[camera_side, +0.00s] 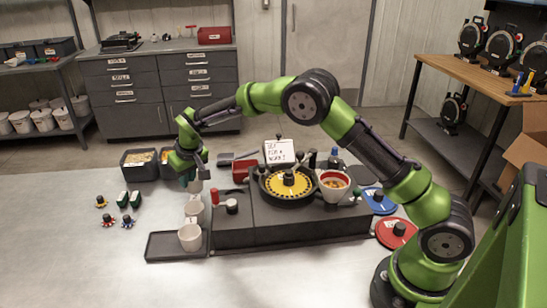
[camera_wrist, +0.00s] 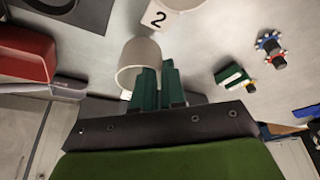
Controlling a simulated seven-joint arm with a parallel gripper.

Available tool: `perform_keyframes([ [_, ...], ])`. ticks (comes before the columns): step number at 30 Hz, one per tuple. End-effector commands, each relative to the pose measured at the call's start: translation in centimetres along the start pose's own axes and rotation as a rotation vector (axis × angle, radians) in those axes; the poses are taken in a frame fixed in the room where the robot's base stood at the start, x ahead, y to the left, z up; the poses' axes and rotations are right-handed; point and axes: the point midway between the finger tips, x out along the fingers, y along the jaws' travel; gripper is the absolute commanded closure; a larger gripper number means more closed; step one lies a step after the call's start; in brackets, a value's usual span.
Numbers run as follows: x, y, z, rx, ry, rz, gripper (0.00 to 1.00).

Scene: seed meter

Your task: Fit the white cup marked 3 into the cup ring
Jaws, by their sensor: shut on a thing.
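A white cup (camera_wrist: 138,58) is between the dark green fingers of my gripper (camera_wrist: 157,85) in the wrist view. The gripper is shut on it, and no number shows on the side facing me. In the side view my gripper (camera_side: 195,184) points down over the white cups, left of the dark machine base; the cup (camera_side: 194,209) shows just below the fingers. Another white cup (camera_side: 190,237) stands on the dark tray (camera_side: 162,247) in front. In the wrist view a label marked 2 (camera_wrist: 155,15) is beside a white cup at the top edge. I cannot clearly identify the cup ring.
Small coloured parts (camera_side: 116,212) lie to the left. Black bins (camera_side: 139,165) stand behind. The pale table at front left is clear.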

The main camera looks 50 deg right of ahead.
Motion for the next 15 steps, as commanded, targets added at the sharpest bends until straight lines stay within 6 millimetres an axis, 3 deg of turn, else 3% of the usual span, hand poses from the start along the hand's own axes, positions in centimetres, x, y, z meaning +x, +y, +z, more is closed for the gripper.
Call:
perform_keyframes([
  [15, -0.88, 0.04, -0.34, 0.0, 0.001, 0.0, 1.0],
])
